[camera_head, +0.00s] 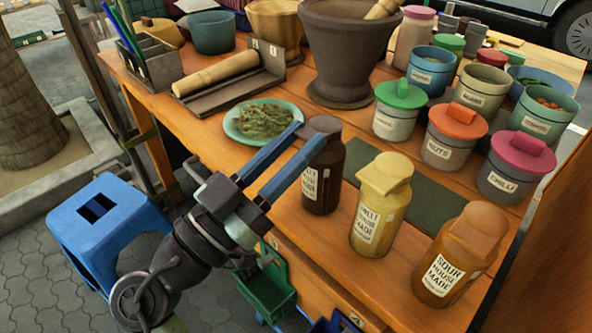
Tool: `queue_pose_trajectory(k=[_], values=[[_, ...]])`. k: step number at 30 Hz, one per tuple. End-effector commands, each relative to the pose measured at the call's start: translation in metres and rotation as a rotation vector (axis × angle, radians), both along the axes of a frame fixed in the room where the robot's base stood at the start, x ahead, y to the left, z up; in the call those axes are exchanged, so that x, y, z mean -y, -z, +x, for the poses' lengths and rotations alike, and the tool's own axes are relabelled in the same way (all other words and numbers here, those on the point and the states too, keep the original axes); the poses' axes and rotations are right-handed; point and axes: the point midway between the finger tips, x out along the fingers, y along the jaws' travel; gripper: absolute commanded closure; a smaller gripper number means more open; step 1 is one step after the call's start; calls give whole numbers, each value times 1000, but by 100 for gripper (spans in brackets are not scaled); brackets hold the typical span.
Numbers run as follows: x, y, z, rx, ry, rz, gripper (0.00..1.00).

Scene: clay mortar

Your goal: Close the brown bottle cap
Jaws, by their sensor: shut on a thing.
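The dark brown bottle (326,182) stands upright near the front edge of the wooden table, with a white label partly hidden by my gripper. Its dark brown cap (323,124) is at the bottle's top; I cannot tell whether it is fully seated. My gripper (311,133) reaches in from the lower left. Its two blue fingers are shut on the cap, one on each side. The nearer finger hides part of the bottle's neck and shoulder.
A yellow bottle (379,215) and an orange-brown bottle (455,262) stand to the right. A plate of leaves (233,128) is behind my gripper. Several lidded jars, such as the orange-lidded one (449,153), and a large mortar (341,60) stand farther back.

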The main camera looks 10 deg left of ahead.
Motion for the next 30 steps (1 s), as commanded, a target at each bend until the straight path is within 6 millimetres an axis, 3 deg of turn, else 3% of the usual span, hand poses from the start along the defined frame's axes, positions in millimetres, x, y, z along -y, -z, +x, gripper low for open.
queue_pose_trajectory(k=[1, 28, 29, 30], values=[[0, 11, 0, 9, 1, -8, 100], [0, 9, 1, 78, -2, -60, 100], [0, 9, 1, 78, -2, -60, 66], [0, 9, 1, 78, -2, -60, 58]])
